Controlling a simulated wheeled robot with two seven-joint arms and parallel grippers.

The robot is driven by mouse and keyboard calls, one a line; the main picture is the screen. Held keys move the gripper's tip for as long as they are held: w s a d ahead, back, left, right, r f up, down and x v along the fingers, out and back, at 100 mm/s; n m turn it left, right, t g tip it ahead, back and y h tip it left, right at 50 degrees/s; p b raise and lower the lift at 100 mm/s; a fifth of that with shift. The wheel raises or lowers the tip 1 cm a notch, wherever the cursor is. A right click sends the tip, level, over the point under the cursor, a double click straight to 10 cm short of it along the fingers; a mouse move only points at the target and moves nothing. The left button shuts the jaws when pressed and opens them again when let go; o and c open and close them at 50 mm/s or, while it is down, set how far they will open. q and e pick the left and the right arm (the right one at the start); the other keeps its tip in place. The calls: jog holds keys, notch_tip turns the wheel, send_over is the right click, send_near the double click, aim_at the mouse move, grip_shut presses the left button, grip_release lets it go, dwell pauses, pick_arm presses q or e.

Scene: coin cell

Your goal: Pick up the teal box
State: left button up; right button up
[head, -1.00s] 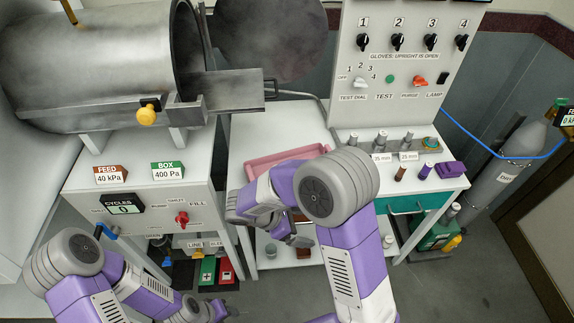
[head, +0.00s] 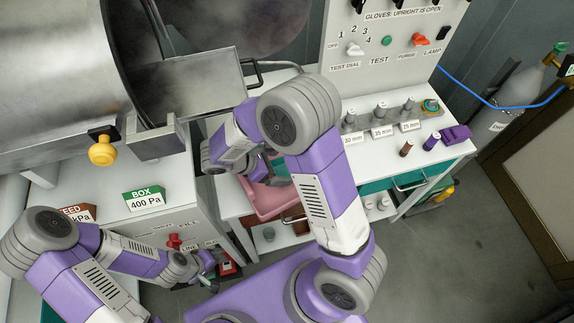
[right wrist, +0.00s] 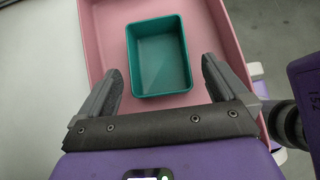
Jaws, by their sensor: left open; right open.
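The teal box (right wrist: 160,58) is a small open rectangular tub. It appears empty and sits inside the pink tray (right wrist: 97,38) in the right wrist view. My right gripper (right wrist: 158,75) is open, with one finger on each side of the box's near part; whether they are at its height I cannot tell. In the head view my right gripper (head: 274,176) is over the pink tray (head: 266,205), and my arm hides most of the box. My left gripper (head: 208,280) is open and empty, low at the left near the cabinet's front.
The steel chamber (head: 55,75) and its side port (head: 195,85) stand close to my right arm. Metal posts (head: 380,112), a brown vial (head: 406,148), a purple vial (head: 431,140) and a purple block (head: 456,134) stand on the bench's right.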

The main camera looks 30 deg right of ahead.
aim_at(279, 165)
jog(key=b+x, duration=0.1)
jog(key=x, duration=0.4)
jog(key=shift+d+f, duration=0.1)
jog(key=shift+d, duration=0.2)
jog(key=shift+c, duration=0.3)
jog(key=shift+w, duration=0.1)
jog(key=c, duration=0.8)
